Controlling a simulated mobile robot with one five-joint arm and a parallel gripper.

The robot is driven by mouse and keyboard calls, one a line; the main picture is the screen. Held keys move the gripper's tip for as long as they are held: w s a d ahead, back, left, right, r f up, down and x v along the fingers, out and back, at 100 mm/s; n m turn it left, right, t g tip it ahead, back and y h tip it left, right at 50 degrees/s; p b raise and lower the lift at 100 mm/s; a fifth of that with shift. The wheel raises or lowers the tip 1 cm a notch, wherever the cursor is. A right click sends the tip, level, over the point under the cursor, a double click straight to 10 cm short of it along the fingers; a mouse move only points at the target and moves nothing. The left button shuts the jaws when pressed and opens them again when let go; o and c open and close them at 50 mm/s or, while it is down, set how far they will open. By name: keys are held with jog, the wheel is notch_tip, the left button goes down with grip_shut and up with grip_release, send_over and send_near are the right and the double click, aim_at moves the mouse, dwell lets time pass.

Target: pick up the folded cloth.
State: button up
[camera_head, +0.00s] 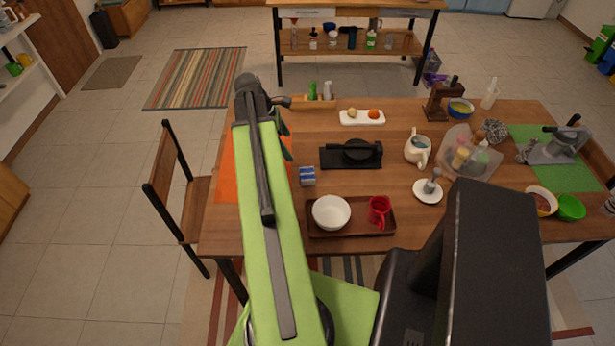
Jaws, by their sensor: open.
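A small blue-and-white block-shaped item (307,176) lies on the wooden table, just behind the brown tray. It looks like the folded cloth, but it is too small to be certain. My green arm reaches up the left part of the table, to the left of this item. My gripper (283,132) shows only partly, as dark pieces past the right edge of my arm, farther back than the item and apart from it. It is open, and I see nothing held in it. My arm hides the rest of it.
The brown tray (383,233) holds a white bowl (331,212) and a red mug (378,208). An orange mat (227,180) lies partly under my arm. A chair (180,190) stands at the left.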

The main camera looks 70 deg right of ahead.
jog(key=b, duration=1)
send_over(307, 173)
jog(key=w+a, duration=0.1)
jog(key=w, duration=0.2)
notch_tip(307, 173, down, 11)
jog(key=shift+s+a+r, duration=0.1)
jog(key=shift+s+r, duration=0.05)
jog(key=shift+r, duration=0.05)
jog(key=shift+s+f, duration=0.1)
jog(key=shift+f, duration=0.05)
jog(key=b+x, duration=0.4)
jog(key=x, duration=0.1)
jog(key=shift+b, duration=0.35)
jog(key=shift+s, duration=0.1)
jog(key=shift+c, duration=0.3)
jog(key=c, duration=1.4)
jog(key=shift+o, duration=0.2)
jog(key=shift+r+p, duration=0.25)
jog(key=shift+p, duration=0.05)
